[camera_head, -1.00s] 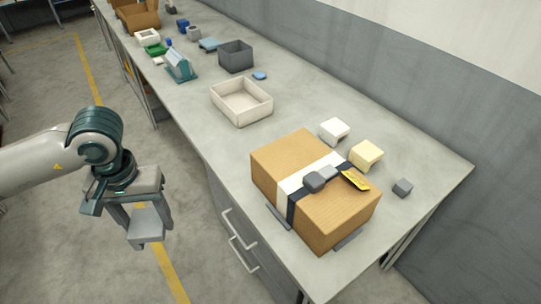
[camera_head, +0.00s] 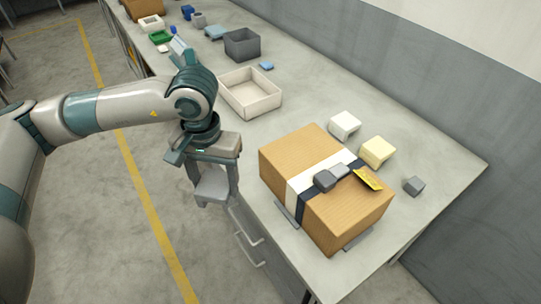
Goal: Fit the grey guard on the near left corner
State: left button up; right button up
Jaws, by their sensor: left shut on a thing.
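My left gripper (camera_head: 212,182) is shut on the grey guard (camera_head: 212,191), a light grey angled piece hanging between its fingers. It holds the guard beside the bench's front edge, left of the cardboard box and apart from it. The box (camera_head: 290,160) sits on the bench with a white band and a dark strap across it. My right gripper is not in view.
A white block (camera_head: 344,125), a cream block (camera_head: 377,151) and a small grey cube (camera_head: 414,186) lie behind the box. An empty cream tray (camera_head: 263,107) and a dark grey bin (camera_head: 242,44) stand farther back. Grey strips lie at the box's base. The bench's right end is clear.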

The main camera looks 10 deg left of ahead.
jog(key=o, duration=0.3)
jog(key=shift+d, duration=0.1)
pick_arm(q)
jog(key=shift+w+d, duration=0.1)
jog(key=shift+w, duration=0.1)
jog(key=w+d+r+n, duration=0.4)
jog(key=w+d+r, duration=0.2)
jog(key=w+d, duration=0.2)
jog(key=w+d+r+n, duration=0.5)
jog(key=w+d+r, duration=0.2)
jog(key=w+d, duration=0.2)
jog(key=shift+d+r+b, duration=0.2)
jog(key=shift+d+b, duration=0.25)
jog(key=shift+d, duration=0.7)
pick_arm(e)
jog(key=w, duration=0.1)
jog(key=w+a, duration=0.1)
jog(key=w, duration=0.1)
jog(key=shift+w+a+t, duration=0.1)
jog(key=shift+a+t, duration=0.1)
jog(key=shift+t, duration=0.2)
pick_arm(q)
jog(key=shift+a, duration=0.1)
